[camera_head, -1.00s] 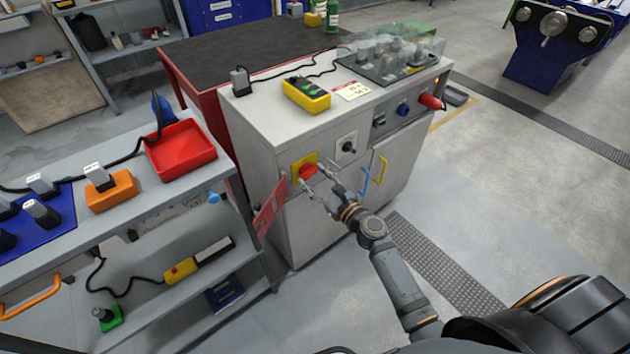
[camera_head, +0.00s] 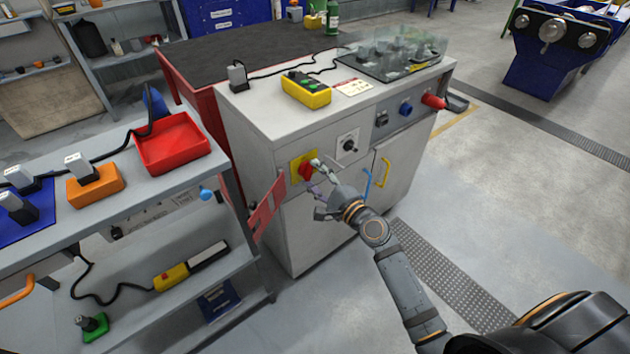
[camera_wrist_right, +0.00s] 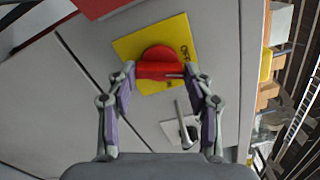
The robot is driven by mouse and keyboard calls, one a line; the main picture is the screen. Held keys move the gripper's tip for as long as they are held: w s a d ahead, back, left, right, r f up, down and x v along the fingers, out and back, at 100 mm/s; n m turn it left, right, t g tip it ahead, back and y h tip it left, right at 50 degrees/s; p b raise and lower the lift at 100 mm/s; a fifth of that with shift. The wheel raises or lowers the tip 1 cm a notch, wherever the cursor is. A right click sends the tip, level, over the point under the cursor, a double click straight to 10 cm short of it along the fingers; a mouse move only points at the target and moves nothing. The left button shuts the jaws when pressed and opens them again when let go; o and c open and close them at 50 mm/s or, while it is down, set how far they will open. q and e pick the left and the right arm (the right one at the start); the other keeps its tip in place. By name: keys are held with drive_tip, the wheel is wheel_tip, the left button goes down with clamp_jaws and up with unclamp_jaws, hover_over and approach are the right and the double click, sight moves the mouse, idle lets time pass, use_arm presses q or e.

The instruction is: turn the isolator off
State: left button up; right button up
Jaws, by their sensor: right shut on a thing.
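The isolator is a red rotary handle (camera_head: 305,171) on a yellow plate (camera_head: 296,161), on the front of the grey cabinet. In the right wrist view the red handle (camera_wrist_right: 160,68) sits on its yellow plate (camera_wrist_right: 178,33), with its grip bar lying across the picture. My right gripper (camera_head: 314,178) is at the handle. In the wrist view its two fingertips (camera_wrist_right: 160,72) are on either side of the bar, shut on it. The fingers hide part of the handle in the head view. My left gripper is not in view.
Right of the isolator is a black rotary switch (camera_head: 348,145) on a white plate. Blue (camera_head: 367,184) and yellow (camera_head: 385,172) door handles sit close to my right gripper. A red panel (camera_head: 268,208) sticks out at the cabinet's left edge. A shelf with a red tray (camera_head: 172,146) stands left.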

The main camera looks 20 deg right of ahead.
drive_tip(key=n+b, duration=0.1)
drive_tip(key=n, duration=0.2)
drive_tip(key=shift+f, duration=0.15)
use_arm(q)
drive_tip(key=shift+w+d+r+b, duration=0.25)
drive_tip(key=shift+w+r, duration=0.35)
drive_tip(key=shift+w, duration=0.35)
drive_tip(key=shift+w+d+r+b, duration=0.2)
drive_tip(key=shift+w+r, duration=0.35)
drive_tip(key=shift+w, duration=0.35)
use_arm(e)
drive_tip(key=shift+n, duration=0.7)
drive_tip(key=o, duration=1.2)
drive_tip(key=v, duration=0.7)
drive_tip(key=shift+s+d, duration=0.1)
drive_tip(key=shift+s, duration=0.15)
